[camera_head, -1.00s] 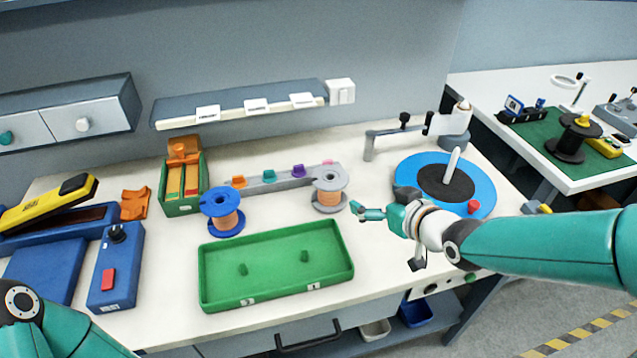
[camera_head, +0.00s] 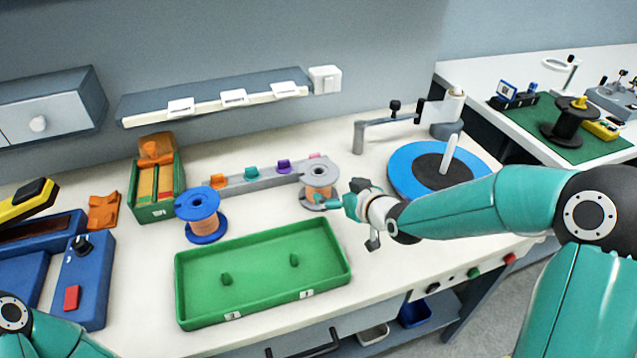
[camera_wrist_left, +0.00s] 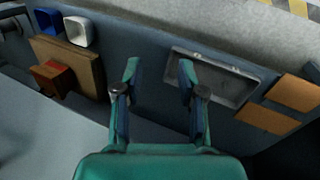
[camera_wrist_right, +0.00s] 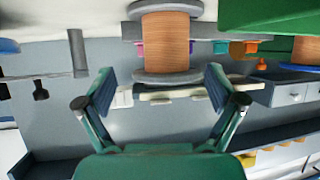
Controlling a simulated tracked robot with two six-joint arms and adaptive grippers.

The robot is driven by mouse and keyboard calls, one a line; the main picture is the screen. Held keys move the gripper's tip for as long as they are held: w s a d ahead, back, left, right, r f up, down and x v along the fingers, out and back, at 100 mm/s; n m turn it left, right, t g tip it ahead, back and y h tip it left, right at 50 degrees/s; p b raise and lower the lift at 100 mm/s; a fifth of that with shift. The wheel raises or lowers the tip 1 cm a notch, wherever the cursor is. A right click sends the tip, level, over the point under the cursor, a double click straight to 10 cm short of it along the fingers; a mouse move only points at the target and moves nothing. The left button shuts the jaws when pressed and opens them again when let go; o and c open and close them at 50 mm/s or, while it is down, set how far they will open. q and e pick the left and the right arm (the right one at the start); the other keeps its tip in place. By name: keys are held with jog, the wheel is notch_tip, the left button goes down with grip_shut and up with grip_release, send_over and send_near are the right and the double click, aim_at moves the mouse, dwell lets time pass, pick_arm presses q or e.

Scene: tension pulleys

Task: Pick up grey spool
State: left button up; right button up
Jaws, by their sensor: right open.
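The grey spool (camera_head: 319,175), with grey flanges and copper wire, stands upright on the table behind the green tray. In the right wrist view the spool (camera_wrist_right: 166,40) lies ahead, between the lines of the two open fingers. My right gripper (camera_head: 333,200) is beside the spool, at its lower right in the head view; whether it touches cannot be told. The right gripper also shows in its wrist view (camera_wrist_right: 158,80), open and empty. My left gripper (camera_wrist_left: 158,68) is open and empty in the left wrist view, off the table's front; its fingers are outside the head view.
A blue spool (camera_head: 203,212) stands left of the grey one. The green tray (camera_head: 262,272) lies in front. A grey rail (camera_head: 268,177) with coloured clips runs behind. A blue disc (camera_head: 405,165) with a white post is at right.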

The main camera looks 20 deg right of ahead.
aim_at(329, 183)
jog(key=x, duration=0.2)
jog(key=shift+w+a+f, duration=0.1)
jog(key=shift+w+a, duration=0.05)
jog(key=shift+w, duration=0.15)
jog(key=shift+w+a+p, duration=0.2)
jog(key=shift+w+p, duration=0.2)
jog(key=x, duration=0.1)
jog(key=p+x, duration=0.1)
jog(key=x, duration=0.1)
jog(key=shift+w+a, duration=0.1)
jog(key=shift+a, duration=0.25)
jog(key=shift+w+f, duration=0.3)
jog(key=shift+w, duration=0.2)
jog(key=shift+a, duration=0.1)
jog(key=c, duration=1.7)
jog(key=shift+r, duration=0.1)
grip_shut()
